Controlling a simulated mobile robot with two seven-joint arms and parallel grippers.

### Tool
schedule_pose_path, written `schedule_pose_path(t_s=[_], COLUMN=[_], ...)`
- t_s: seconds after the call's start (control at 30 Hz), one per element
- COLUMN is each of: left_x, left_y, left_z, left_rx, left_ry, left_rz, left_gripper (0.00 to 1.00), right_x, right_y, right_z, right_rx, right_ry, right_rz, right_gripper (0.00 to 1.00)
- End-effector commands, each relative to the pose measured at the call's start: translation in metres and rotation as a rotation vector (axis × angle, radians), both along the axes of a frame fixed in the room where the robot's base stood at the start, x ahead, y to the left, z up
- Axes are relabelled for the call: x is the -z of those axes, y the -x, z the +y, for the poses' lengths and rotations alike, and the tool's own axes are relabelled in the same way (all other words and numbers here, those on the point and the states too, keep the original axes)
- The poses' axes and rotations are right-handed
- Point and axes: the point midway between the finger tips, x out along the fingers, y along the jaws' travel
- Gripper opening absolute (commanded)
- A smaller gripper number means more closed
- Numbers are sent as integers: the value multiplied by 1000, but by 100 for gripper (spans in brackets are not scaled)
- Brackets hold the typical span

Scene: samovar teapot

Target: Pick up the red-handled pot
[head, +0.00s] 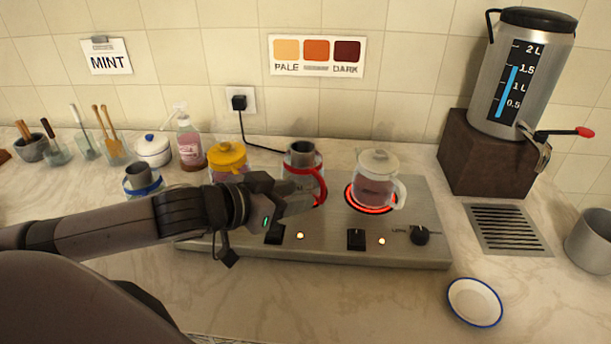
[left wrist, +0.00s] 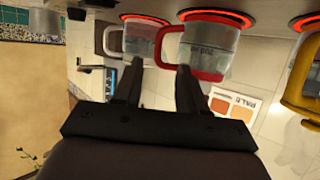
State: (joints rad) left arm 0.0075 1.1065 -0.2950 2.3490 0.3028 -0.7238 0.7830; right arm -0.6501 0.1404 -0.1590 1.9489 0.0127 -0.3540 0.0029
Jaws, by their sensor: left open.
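The red-handled pot (head: 298,178) is a glass pot with a grey cylinder in its top and a red handle on its right side. It stands on the middle of the hob (head: 410,190), partly hidden by my left gripper. My left gripper (head: 308,198) is open in front of it at handle height. In the left wrist view the picture is upside down; the pot (left wrist: 212,48) lies just beyond the fingertips (left wrist: 162,68). Its red handle shows between and past the two fingers. I cannot tell whether they touch it. My right gripper is not in view.
A white-handled pot (head: 377,175) stands on a glowing burner to the right; a yellow-lidded pot (head: 229,158) stands to the left. An urn (head: 522,75) stands on a dark block (head: 485,160). A blue-rimmed dish (head: 474,303) lies at front right. The front counter is mostly clear.

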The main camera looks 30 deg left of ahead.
Motion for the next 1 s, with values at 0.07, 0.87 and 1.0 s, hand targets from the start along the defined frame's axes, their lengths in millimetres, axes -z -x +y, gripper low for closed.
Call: schedule_pose_path(t_s=[0.07, 0.87, 1.0], left_x=[1, 29, 29], left_y=[-3, -46, -45], left_z=[-1, -18, -17], left_rx=[0, 2, 2], left_ry=[-1, -1, -1], left_rz=[0, 0, 0], left_gripper=[41, 41, 12], right_x=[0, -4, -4], right_y=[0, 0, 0], right_z=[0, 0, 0], right_rx=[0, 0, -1], right_ry=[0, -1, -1], right_rz=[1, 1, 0], right_gripper=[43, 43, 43])
